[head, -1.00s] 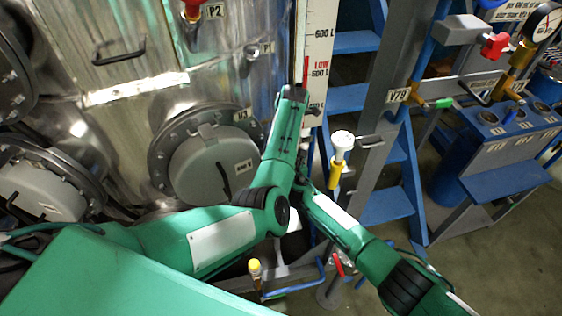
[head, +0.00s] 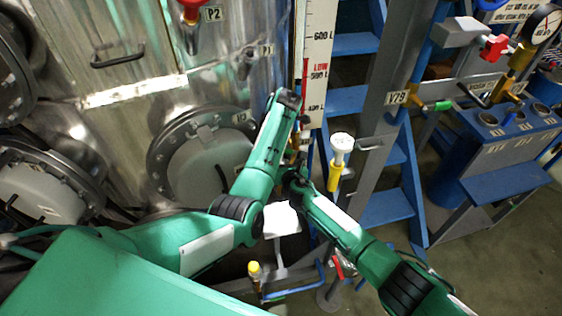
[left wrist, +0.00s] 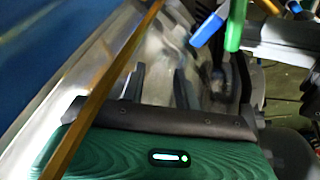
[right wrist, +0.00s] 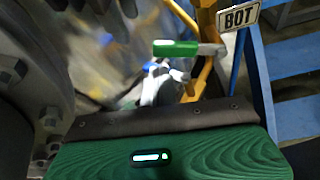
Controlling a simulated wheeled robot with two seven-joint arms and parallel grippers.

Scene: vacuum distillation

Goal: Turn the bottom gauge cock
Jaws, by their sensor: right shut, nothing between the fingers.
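The bottom gauge cock's green handle (right wrist: 175,48) lies roughly level in the right wrist view, beside the BOT label (right wrist: 240,18). My right gripper (right wrist: 157,80) is shut and empty just below the handle; I cannot tell if they touch. In the left wrist view, my left gripper (left wrist: 158,80) has two dark fingers apart, with nothing seen between them. A green handle (left wrist: 235,25) and a blue one (left wrist: 207,30) are above and to the right there; I cannot tell which cocks they belong to. In the head view my arms hide the cock and the fingertips.
A brass-coloured rod (left wrist: 105,85) crosses close in front of the left wrist camera. The level scale (head: 317,60) stands beside the steel tank (head: 140,110). A white-topped yellow fitting (head: 340,155) is right of my arms. Blue steps (head: 355,100) are behind.

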